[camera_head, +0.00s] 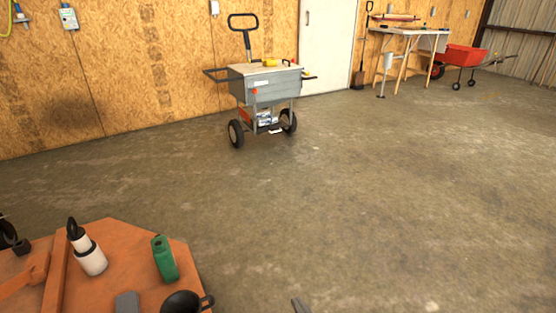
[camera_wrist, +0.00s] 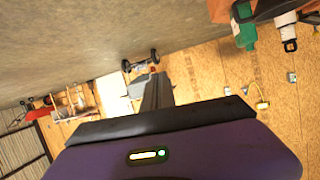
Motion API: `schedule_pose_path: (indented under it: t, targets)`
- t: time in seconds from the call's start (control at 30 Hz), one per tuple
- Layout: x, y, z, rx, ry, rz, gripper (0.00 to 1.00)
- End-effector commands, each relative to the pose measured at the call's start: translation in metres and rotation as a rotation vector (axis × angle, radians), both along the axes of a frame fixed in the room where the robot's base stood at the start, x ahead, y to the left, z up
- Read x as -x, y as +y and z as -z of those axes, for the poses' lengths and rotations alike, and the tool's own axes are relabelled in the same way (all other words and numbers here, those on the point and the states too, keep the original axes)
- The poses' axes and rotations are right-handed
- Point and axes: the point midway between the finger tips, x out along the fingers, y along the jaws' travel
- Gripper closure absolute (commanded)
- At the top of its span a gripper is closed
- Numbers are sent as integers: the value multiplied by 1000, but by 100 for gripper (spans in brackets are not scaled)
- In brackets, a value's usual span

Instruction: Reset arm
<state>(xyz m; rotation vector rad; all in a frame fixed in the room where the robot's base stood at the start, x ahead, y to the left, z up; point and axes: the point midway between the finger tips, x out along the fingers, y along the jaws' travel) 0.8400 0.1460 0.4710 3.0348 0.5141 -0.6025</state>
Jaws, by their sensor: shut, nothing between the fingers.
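My gripper (camera_wrist: 158,92) shows in the wrist view as dark grey fingers pressed together, with nothing between them, in front of the purple gripper body. It points out over open floor, apart from every object.
An orange table (camera_head: 120,240) at lower left carries a white-and-black bottle (camera_head: 91,258), a green container (camera_head: 165,259) and a black cup (camera_head: 182,302). A grey cart (camera_head: 265,88) stands by the wooden wall; a workbench (camera_head: 410,33) and red wheelbarrow (camera_head: 462,57) stand behind. Mid-floor is clear.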

Motion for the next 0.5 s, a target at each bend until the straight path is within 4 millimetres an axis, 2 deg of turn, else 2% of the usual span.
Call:
schedule_pose_path:
  t: [0.03, 0.2, 0.5]
  targets:
    - [21, -13, -4, -11, -27, 34, 100]
    - [81, -53, -33, -48, -134, 135, 100]
    - [193, -105, -101, -73, -278, 245, 100]
